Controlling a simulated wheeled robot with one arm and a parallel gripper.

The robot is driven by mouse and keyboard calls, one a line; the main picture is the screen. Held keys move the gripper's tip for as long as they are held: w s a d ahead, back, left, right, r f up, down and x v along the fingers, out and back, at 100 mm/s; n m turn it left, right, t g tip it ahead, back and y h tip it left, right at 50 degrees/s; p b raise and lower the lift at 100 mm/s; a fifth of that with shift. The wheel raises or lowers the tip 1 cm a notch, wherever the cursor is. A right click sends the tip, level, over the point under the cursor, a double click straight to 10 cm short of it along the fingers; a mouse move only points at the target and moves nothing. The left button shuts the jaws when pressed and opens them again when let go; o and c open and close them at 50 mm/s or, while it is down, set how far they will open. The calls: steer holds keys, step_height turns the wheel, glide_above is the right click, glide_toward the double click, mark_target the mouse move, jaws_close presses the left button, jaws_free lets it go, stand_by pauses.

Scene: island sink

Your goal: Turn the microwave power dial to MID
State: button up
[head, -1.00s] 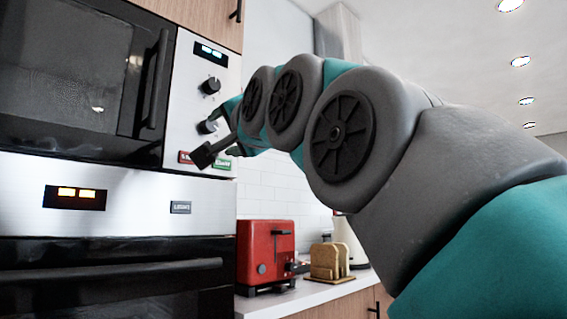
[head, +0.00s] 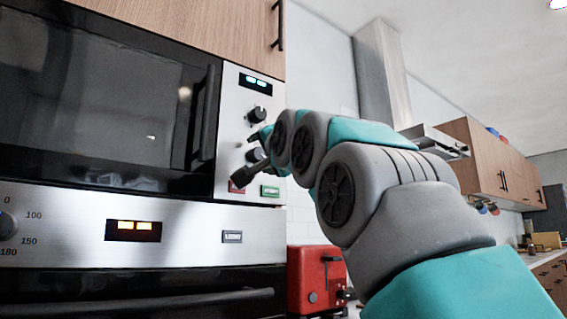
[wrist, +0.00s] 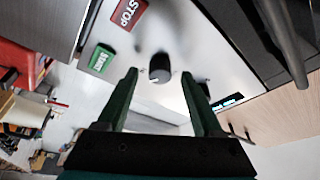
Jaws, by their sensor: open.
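The microwave's light control panel (head: 236,100) has an upper black dial (head: 257,115) below a lit display and a lower black dial (head: 255,155) above the buttons. I cannot read the dial markings, so I cannot tell which is the power dial. My gripper (wrist: 159,74) is open in the wrist view. The lower dial (wrist: 159,68) shows between its fingertips, with a white pointer mark; contact cannot be told. The upper dial (wrist: 204,87) is partly hidden behind the right finger. In the head view my gripper's fingers are largely hidden by my arm.
A red STOP button (wrist: 126,13) and a green START button (wrist: 101,59) sit beside the lower dial. The microwave door handle (head: 206,115) stands out left of the panel. An oven (head: 90,228) is below. A red toaster (head: 316,278) stands on the counter at right.

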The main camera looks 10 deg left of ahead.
steer(key=shift+w+a+r, duration=0.1)
steer(key=shift+w+a, duration=0.1)
steer(key=shift+w, duration=0.1)
jaws_close()
stand_by(0.5)
